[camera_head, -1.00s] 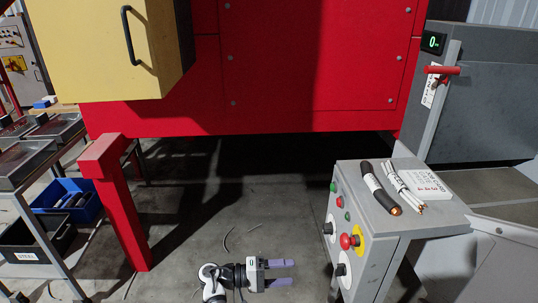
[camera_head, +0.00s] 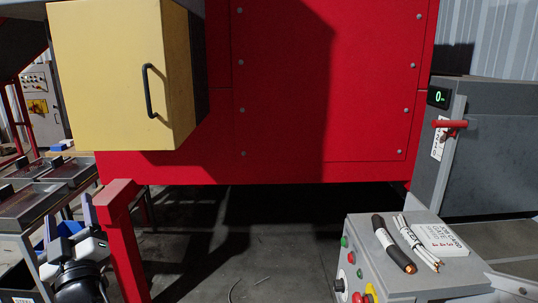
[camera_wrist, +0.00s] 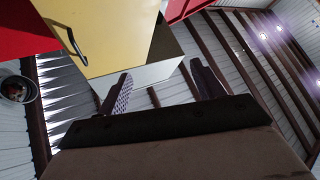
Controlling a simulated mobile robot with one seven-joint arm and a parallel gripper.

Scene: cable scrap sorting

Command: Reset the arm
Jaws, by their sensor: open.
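My gripper (camera_head: 69,218) is at the lower left of the head view, its fingers pointing up and spread apart. It stands just left of the red post (camera_head: 123,240) and in front of the trays at the left. In the wrist view my gripper (camera_wrist: 160,80) shows two fingers apart with nothing between them. The wrist view looks up past the yellow box (camera_wrist: 110,35) to the ceiling. My arm is folded low at the left edge of the head view.
A red machine (camera_head: 290,80) with a yellow box (camera_head: 110,70) fills the back. A grey control stand (camera_head: 385,260) at the right bears a black cable (camera_head: 394,244), pale cables (camera_head: 417,243) and a white label block (camera_head: 443,238). Open floor (camera_head: 240,270) lies between.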

